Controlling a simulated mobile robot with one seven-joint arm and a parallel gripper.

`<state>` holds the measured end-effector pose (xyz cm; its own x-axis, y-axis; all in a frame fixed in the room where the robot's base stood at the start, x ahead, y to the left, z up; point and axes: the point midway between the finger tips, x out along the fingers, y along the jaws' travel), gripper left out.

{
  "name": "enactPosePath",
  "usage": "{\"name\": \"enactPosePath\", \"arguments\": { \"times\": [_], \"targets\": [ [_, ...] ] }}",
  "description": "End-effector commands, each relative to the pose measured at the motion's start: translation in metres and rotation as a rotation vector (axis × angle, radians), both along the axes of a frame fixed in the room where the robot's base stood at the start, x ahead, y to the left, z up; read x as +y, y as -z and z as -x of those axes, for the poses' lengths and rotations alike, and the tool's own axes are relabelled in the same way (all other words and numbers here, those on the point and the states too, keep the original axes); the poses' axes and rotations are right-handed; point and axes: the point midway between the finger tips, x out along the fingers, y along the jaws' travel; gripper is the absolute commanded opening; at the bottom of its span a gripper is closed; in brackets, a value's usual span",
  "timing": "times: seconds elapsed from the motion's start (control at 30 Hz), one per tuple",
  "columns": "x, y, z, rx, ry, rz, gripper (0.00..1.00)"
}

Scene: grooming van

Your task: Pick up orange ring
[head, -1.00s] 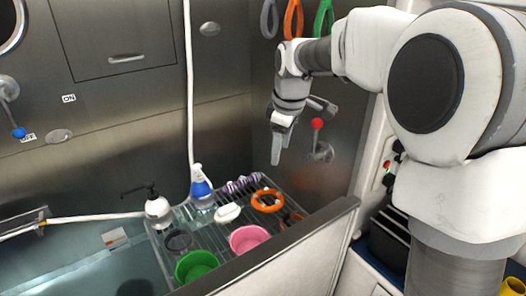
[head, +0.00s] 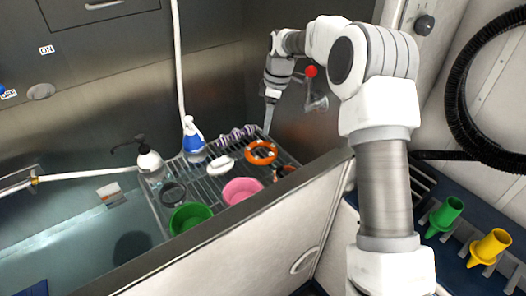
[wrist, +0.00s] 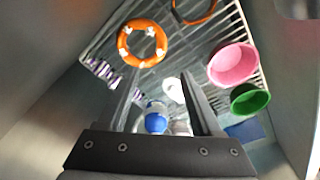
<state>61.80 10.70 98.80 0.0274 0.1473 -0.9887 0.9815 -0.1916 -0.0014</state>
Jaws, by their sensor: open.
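The orange ring (head: 261,152) lies on the wire rack (head: 214,190) near its far right part. In the wrist view the orange ring (wrist: 142,43) shows whole, with pale bits on it, beyond and a little left of the middle between my fingertips. My gripper (head: 270,104) hangs above the rack's far corner, pointing down, apart from the ring. In the wrist view my gripper (wrist: 160,75) has its two fingers spread, with nothing between the tips.
A striped purple item (head: 235,136), a spray bottle (head: 193,140), a white oval item (head: 221,165), a pink bowl (head: 242,191), a green bowl (head: 190,217) and a dark ring (head: 173,193) share the rack. A soap pump (head: 149,162) stands left. A low wall (head: 240,235) runs in front.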

Motion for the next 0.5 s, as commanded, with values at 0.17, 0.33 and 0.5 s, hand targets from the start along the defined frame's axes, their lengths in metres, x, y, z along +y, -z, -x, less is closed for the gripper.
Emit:
{"name": "enactPosePath", "arguments": {
  "times": [0.17,0.33,0.5],
  "targets": [
    [0.006,0.043,0.000,0.003,-0.001,0.001,0.67],
    [0.012,0.077,-0.001,0.002,-0.001,0.001,0.67],
    [0.015,0.098,-0.002,0.000,-0.001,0.001,0.67]
  ]
}}
